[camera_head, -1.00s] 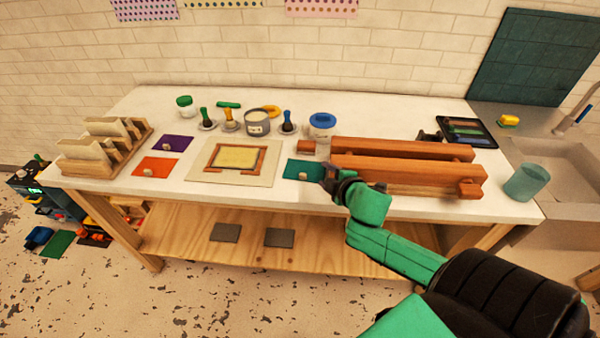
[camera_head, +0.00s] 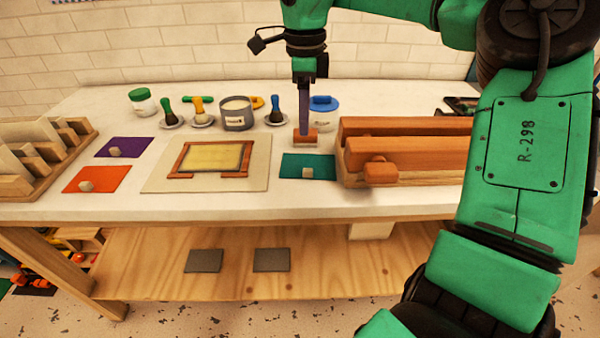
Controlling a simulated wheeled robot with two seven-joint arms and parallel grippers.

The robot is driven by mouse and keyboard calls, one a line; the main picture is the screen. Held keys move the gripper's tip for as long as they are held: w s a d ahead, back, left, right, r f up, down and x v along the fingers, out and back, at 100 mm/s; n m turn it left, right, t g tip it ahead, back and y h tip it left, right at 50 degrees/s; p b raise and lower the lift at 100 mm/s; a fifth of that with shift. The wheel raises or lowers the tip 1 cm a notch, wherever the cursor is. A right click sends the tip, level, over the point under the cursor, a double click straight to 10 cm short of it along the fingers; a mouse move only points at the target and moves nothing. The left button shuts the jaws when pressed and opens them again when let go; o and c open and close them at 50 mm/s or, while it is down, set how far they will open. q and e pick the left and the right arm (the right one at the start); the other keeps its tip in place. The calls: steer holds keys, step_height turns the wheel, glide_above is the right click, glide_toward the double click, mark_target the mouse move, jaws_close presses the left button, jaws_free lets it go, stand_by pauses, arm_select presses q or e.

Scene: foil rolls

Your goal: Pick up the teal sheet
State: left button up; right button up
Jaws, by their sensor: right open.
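The teal sheet (camera_head: 322,160) lies flat on the white table, just left of the wooden beams. The gap between the fingers is hidden, and nothing shows held. My left gripper is out of view.
Thick wooden beams (camera_head: 405,158) stand right of the sheet. A framed yellow panel (camera_head: 213,156) lies to its left, with purple (camera_head: 125,147) and orange (camera_head: 85,180) sheets beyond. Stamps, a tin (camera_head: 236,113) and jars stand behind. A slotted wooden rack (camera_head: 60,165) is at far left.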

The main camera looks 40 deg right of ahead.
glide_above(307, 169)
steer(key=f, duration=0.6)
steer(key=shift+s+a+f, duration=0.2)
steer(key=shift+s+f, duration=0.05)
steer(key=shift+s, duration=0.05)
steer(key=f, duration=0.2)
steer(key=f+p, duration=0.1)
steer(key=f, duration=0.1)
steer(key=f+p, duration=0.1)
steer(key=f, duration=0.1)
steer(key=shift+w+d+f, duration=0.1)
steer(key=shift+w+f, duration=0.15)
steer(key=shift+f, duration=0.05)
steer(key=shift+w+d+f, duration=0.1)
steer(key=shift+f, duration=0.3)
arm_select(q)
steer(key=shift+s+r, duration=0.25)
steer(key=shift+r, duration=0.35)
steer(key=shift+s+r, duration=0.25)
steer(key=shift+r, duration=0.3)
arm_select(e)
jaws_close()
